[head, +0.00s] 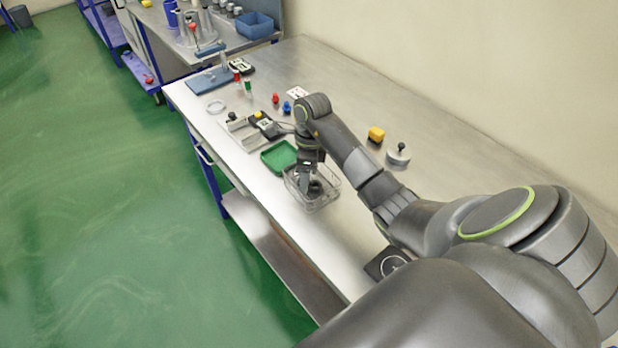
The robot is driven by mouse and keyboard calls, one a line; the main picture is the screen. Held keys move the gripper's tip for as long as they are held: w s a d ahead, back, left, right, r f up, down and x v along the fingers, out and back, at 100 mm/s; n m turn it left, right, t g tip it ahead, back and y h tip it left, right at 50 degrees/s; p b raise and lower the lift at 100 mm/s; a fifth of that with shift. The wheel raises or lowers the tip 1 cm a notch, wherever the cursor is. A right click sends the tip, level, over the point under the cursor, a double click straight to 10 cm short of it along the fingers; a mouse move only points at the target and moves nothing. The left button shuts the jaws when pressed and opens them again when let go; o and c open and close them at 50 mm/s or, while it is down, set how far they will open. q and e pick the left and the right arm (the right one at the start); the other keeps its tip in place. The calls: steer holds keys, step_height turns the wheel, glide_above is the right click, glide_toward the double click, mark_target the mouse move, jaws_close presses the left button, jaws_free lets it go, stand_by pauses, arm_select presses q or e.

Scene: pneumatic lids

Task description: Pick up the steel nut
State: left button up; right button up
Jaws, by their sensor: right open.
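My right gripper (309,177) points down into a clear plastic bin (325,206) on the steel bench. Its jaws are open and reach inside the bin walls. A dark, rounded thing shows in the bin beside the fingertips; it is too small and too covered to tell whether it is the steel nut. I cannot make out the steel nut for certain anywhere else. My left gripper is not in view.
A green tray (279,157) stands just left of the bin. Small red and blue parts lie farther back. The bench's right rear is clear.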

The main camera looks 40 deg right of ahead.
steer(key=shift+s+a+r, duration=0.15)
steer(key=shift+a+r, duration=0.05)
steer(key=shift+a, duration=0.15)
steer(key=shift+c, duration=1.2)
steer(key=c, duration=0.7)
steer(key=shift+o, duration=0.2)
